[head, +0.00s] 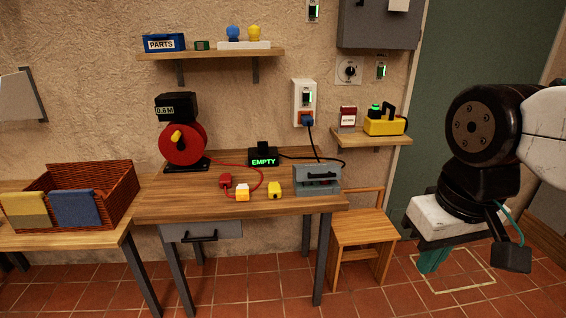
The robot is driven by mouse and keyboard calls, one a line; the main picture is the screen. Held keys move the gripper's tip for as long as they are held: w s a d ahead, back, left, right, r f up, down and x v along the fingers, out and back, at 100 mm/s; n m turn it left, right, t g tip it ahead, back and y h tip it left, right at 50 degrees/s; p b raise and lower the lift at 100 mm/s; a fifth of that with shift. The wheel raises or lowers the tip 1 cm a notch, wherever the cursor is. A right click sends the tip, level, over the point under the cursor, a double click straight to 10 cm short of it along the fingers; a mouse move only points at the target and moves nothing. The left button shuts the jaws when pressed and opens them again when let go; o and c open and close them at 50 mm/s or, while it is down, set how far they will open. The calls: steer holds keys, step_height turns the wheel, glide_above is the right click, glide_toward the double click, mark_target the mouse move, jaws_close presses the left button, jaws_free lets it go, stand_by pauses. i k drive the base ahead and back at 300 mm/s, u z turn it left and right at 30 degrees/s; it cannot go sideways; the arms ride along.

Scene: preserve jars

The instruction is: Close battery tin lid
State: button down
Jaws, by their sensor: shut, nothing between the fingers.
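I cannot tell for certain which thing is the battery tin. A small red and white box (348,116) with unreadable lettering stands on the small right wall shelf. I cannot tell how either one's lid stands. My gripper (432,261) is at the right of the view, pointing down with teal fingers. It is shut and empty, well to the right of both boxes and touching neither.
The desk (190,205) holds a red reel (183,145), a black EMPTY display (263,157), small red and yellow pieces, and cables. A wooden chair (365,228) stands right of the desk. A wicker basket (118,190) sits on the left table. Tiled floor (390,300) is open at front right.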

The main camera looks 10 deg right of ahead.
mark_target(317, 172)
steer(key=z, duration=0.1)
steer(key=i, duration=1.1)
steer(key=z, duration=0.55)
